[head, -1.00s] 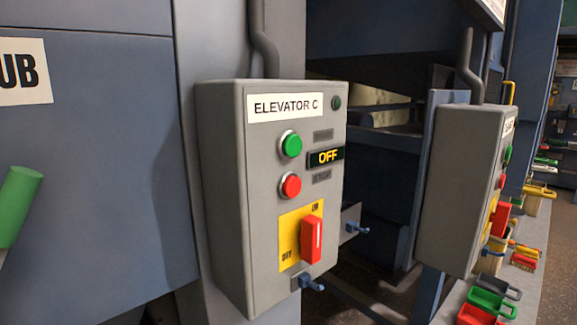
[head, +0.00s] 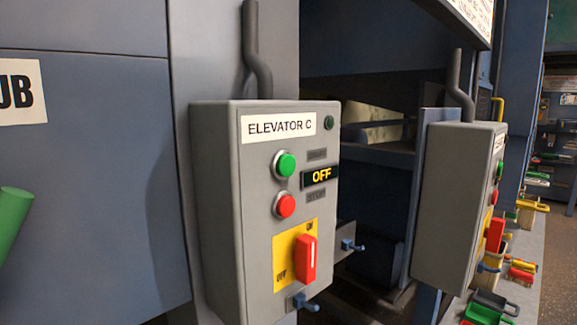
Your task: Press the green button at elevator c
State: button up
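The grey control box (head: 212,190) labelled "ELEVATOR C" (head: 279,124) is mounted on a grey post in the middle of the head view. Its green button (head: 286,165) sits above a red button (head: 284,205). A small display (head: 320,176) to the right of the buttons reads "OFF" in yellow. Below, a red switch handle (head: 306,258) stands upright on a yellow plate, pointing toward the upper label. A small dark green lamp (head: 329,122) is at the top right. My gripper is not visible.
A second control box (head: 447,210) stands to the right, seen at an angle. Blue hooks (head: 352,246) stick out beside the first box. A green cylinder (head: 12,222) shows at far left.

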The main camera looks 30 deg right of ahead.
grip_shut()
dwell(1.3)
